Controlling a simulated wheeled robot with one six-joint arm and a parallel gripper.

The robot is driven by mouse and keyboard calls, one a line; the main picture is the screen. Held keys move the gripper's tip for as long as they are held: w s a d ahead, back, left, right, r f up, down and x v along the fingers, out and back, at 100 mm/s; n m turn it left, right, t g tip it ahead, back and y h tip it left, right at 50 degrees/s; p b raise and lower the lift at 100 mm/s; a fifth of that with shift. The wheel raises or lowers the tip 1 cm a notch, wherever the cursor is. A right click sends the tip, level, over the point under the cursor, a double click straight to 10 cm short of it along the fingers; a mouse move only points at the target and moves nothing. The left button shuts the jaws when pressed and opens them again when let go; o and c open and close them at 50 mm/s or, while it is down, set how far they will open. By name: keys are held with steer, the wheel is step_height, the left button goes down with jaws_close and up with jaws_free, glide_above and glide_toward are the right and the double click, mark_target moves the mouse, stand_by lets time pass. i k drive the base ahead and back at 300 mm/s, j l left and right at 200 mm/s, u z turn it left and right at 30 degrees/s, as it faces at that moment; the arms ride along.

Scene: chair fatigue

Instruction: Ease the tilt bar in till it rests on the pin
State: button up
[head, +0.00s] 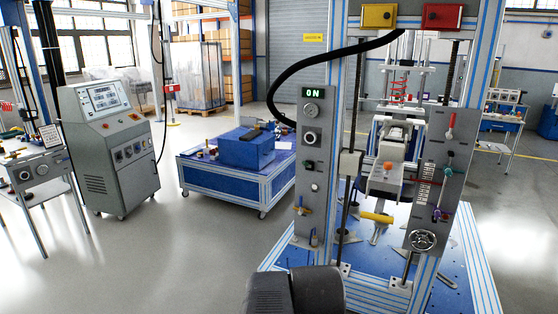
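A short yellow bar (377,218), which looks like the tilt bar, sticks out near level low between the two uprights of the test rig. Its right end is close to the right grey panel (424,200). I cannot make out the pin, or whether the bar touches it. My gripper's fingers do not show.
The left grey panel (312,150) has a lit "ON" display and knobs. The right panel carries a red-tipped lever (450,126) and a handwheel (423,239). A blue cart (236,182) and a grey console (112,150) stand left, with open floor before them.

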mark_target(382, 196)
steer(key=l+u, duration=0.35)
steer(key=l, duration=0.25)
steer(key=l+u, duration=0.4)
steer(key=l, duration=0.25)
steer(key=k+j, duration=0.05)
